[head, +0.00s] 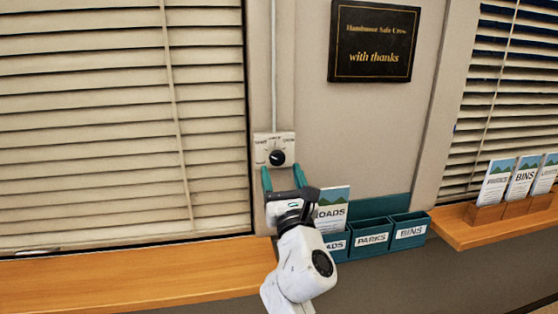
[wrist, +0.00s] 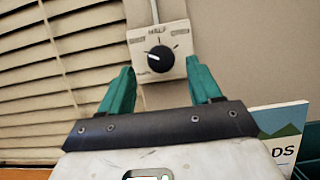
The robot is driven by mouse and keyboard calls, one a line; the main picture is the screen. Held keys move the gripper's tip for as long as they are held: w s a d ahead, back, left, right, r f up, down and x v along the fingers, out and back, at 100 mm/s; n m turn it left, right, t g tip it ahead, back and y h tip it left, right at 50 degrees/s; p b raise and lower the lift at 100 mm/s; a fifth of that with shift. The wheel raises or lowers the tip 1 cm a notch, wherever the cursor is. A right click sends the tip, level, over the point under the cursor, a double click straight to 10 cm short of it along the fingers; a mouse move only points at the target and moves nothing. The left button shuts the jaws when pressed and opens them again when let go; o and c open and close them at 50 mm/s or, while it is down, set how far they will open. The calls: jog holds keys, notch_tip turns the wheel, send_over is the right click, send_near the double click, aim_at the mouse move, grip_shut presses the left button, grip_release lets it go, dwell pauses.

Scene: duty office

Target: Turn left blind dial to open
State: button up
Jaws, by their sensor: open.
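The left blind dial (head: 277,158) is a round black knob on a pale square plate (head: 262,140) on the wall strip beside the left blind. In the wrist view the dial (wrist: 160,58) has a white pointer mark toward its left side, and the plate (wrist: 176,37) has small labels around it, too blurred to read fully. My gripper (head: 283,178) is open and empty just below the plate. In the wrist view its teal fingers (wrist: 160,85) stand apart, below and to either side of the dial, not touching it. The left blind (head: 90,120) has slats that look nearly closed.
A wooden sill (head: 130,280) runs under the left blind. Teal bins (head: 372,237) labelled ROADS, PARKS and BINS stand right of my gripper, with a ROADS leaflet (head: 332,210). A black plaque (head: 373,40) hangs above. Another blind (head: 500,80) and leaflet holders (head: 487,213) are at right.

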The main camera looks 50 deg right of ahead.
aim_at(278, 159)
jog(key=shift+x, duration=1.85)
jog(key=shift+c, duration=0.3)
jog(key=c, duration=0.9)
jog(key=shift+f, duration=0.1)
jog(key=shift+c, duration=0.2)
